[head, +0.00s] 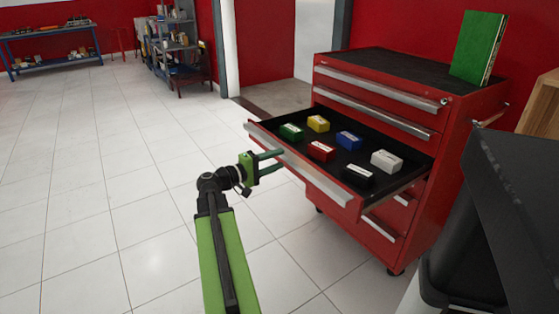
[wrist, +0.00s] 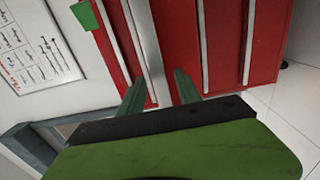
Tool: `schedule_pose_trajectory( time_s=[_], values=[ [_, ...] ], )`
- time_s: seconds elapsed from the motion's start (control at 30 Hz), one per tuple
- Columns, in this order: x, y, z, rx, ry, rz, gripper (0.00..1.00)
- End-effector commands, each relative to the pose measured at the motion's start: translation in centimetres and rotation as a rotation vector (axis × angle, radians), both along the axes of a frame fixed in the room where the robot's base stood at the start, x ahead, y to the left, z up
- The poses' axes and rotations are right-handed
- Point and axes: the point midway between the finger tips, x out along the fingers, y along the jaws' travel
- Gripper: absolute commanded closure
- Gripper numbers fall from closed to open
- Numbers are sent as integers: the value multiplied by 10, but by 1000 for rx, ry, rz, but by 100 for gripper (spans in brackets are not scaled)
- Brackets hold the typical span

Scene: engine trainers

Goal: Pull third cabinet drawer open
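The red cabinet (head: 455,150) stands at the right. Its third drawer from the top (head: 250,124) is pulled well out, showing a black inside. The drawer's silver handle strip (head: 318,180) runs along its front and also shows in the wrist view (wrist: 151,50). My gripper (head: 282,160) is at the left half of this front. In the wrist view my gripper's fingers (wrist: 160,80) stand apart, one on each side of the handle strip, with a gap visible beside the right finger. Firm contact is not visible. The drawers above and below look closed.
Several small coloured boxes (head: 321,150) lie in the open drawer. A green book (head: 478,46) stands on the cabinet top. A dark object (head: 510,200) is close at the right. White floor (head: 110,180) is clear on the left; shelves (head: 172,40) stand far back.

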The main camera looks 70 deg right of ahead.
Motion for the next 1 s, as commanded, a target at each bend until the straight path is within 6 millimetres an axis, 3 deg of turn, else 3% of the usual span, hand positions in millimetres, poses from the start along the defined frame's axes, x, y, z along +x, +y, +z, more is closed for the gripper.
schedule_pose_trajectory(
  time_s=[0.5,0.7,1.0],
  values=[
    [82,107,0,1,-1,2,60],
    [95,125,0,1,-1,-1,60],
    [96,126,0,1,-1,-2,60]
  ],
)
